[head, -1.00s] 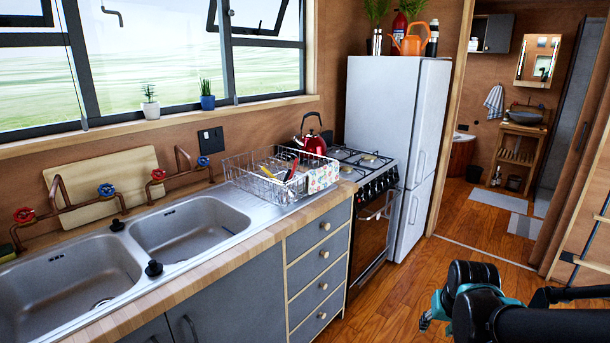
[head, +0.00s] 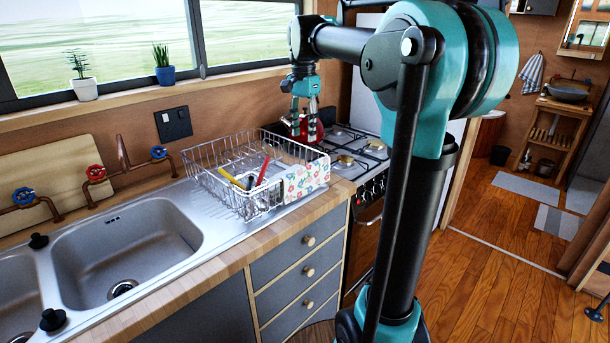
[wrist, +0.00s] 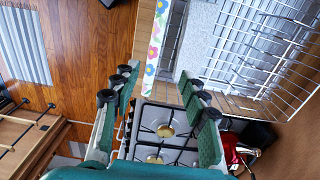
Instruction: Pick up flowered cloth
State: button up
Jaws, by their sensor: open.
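The flowered cloth (head: 308,180) is white with colourful flowers and hangs over the front right corner of the wire dish rack (head: 205,160). My gripper (head: 304,112) is open and empty, pointing down above and behind the cloth, near the red kettle. In the wrist view the cloth (wrist: 155,42) is a narrow strip seen edge-on, apart from the fingers and ahead of the gap between the fingertips (wrist: 157,82). The rack (wrist: 270,50) shows to its right in that view.
The red kettle (head: 308,130) stands on the gas stove (head: 352,150) close to my gripper. Yellow and red utensils (head: 262,170) stick up in the rack. The sink (head: 125,250) lies to the left. Floor (head: 490,270) is clear on the right.

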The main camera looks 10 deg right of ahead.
send_near(306, 180)
jog(key=f, duration=0.1)
jog(key=w+f, duration=0.1)
jog(key=f, duration=0.1)
jog(key=w+f, duration=0.1)
jog(key=f, duration=0.1)
jog(key=shift+w, duration=0.2)
jog(key=shift+s+d+f, duration=0.1)
jog(key=shift+s+f, duration=0.1)
jog(key=shift+f, duration=1.3)
jog(key=shift+s+d+f, duration=0.1)
jog(key=shift+s+f, duration=0.05)
jog(key=shift+f, duration=1.35)
grip_shut()
